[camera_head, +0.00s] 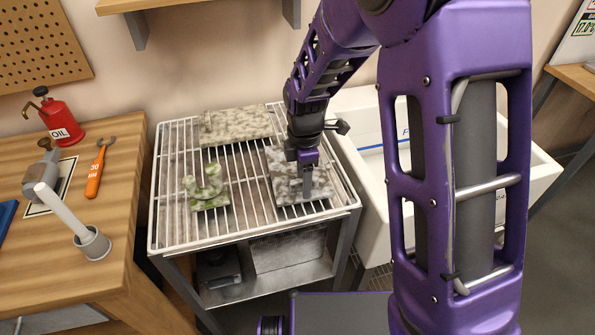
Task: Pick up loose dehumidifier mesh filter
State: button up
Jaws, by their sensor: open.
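Several mottled, dirty-looking pieces lie on a white wire rack (172,237). A flat grey-and-white speckled panel (285,187), possibly the mesh filter, lies at the rack's right side. A second speckled tan-grey panel (240,126) lies at the back, with a small knob-like part at its left. A smaller green-mottled piece with a raised curved handle (207,186) sits left of centre. My gripper (308,190) points down over the right panel, its open fingers at or just above it. Contact cannot be told, and the gripper and wrist hide part of this panel.
A white basin (535,185) stands right of the rack, partly behind my arm. A wooden bench at left (125,185) holds a red oil can (62,125), an orange-handled wrench (96,172) and a grey tool. A grey panel (288,250) is under the rack.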

grip_shut()
dwell(0.5)
